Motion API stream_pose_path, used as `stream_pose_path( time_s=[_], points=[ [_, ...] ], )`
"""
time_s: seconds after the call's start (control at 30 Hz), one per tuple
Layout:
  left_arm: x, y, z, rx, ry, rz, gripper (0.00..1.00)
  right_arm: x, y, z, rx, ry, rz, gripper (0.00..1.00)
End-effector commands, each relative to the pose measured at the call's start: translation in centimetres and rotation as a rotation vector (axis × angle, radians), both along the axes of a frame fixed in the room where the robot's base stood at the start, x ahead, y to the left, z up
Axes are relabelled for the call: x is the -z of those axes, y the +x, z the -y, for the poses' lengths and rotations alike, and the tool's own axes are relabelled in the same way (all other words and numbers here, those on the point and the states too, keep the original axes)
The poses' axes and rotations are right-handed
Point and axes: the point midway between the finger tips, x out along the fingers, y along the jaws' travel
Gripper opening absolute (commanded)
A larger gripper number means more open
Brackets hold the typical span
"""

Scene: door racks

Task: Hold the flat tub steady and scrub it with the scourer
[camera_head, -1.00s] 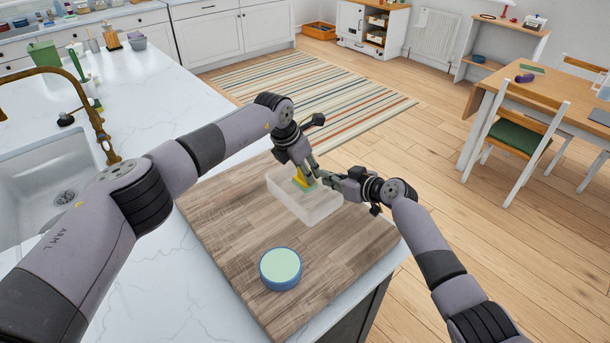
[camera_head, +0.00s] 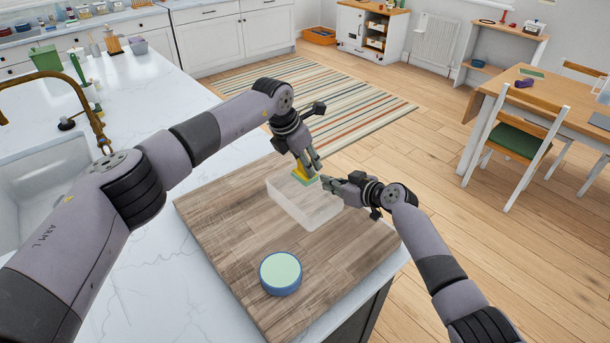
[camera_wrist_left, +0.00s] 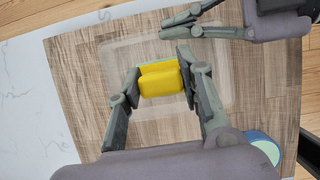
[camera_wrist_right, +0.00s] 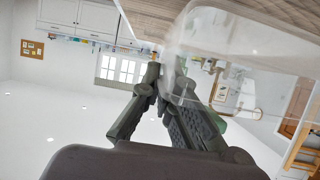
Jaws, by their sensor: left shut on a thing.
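The flat tub (camera_head: 297,211) is clear and shallow and sits on the wooden board. It also shows in the left wrist view (camera_wrist_left: 115,72) and close up in the right wrist view (camera_wrist_right: 215,95). My left gripper (camera_head: 307,167) is shut on the scourer (camera_wrist_left: 160,80), a yellow block with a green face. It holds the scourer over the tub's far part; I cannot tell whether they touch. My right gripper (camera_head: 332,181) is at the tub's right rim, its fingers close together by the clear wall. Whether they grip the wall is unclear.
The wooden board (camera_head: 225,220) lies on the white worktop. A round blue tub with a pale green top (camera_head: 281,271) stands at its near part. The sink (camera_head: 35,195) and brass tap (camera_head: 95,120) are on the left. The board's left part is clear.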

Motion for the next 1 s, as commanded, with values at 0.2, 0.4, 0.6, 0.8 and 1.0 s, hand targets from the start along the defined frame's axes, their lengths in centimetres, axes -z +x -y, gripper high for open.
stream_pose_path(
  time_s=[0.2, 0.4, 0.6, 0.8, 1.0],
  points=[
    [0.0, 0.0, 0.0, 0.0, 0.0, 0.0, 0.12, 0.0, 0.0, 0.0, 0.0, -0.001, -0.001, 0.14],
    [0.0, 0.0, 0.0, 0.0, 0.0, 0.0, 0.12, 0.0, 0.0, 0.0, 0.0, 0.0, 0.0, 0.27],
    [0.0, 0.0, 0.0, 0.0, 0.0, 0.0, 0.12, 0.0, 0.0, 0.0, 0.0, 0.0, 0.0, 0.28],
    [0.0, 0.0, 0.0, 0.0, 0.0, 0.0, 0.12, -0.1, -0.2, 0.3, 0.001, 0.0, 0.0, 0.28],
    [0.0, 0.0, 0.0, 0.0, 0.0, 0.0, 0.12, -0.9, -1.7, 1.8, 0.001, -0.002, 0.002, 0.28]
  ],
)
